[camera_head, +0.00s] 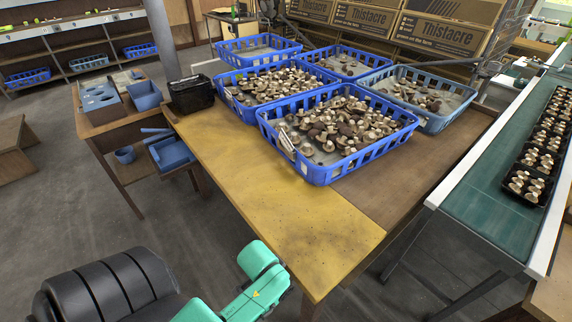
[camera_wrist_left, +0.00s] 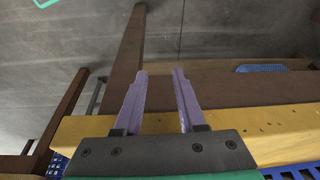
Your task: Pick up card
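A small white card (camera_head: 286,141) with dark markings stands tilted at the left wall of the nearest blue crate (camera_head: 318,174), by the mushrooms. A similar pale tag (camera_head: 229,98) is on the left side of the crate behind it. My left gripper (camera_wrist_left: 160,75) has two purple fingers, spread apart with nothing between them. It is beside the yellow table edge in the left wrist view, and no card shows there. The head view shows only a green arm part of mine at the bottom, with no fingers visible. My right gripper is not in view.
The yellow table top (camera_head: 262,205) is clear in front of the crates. A black basket (camera_head: 191,94) stands at its left back corner. A conveyor (camera_head: 497,203) with black mushroom trays (camera_head: 529,186) runs along the right. Cardboard boxes (camera_head: 442,32) stand behind.

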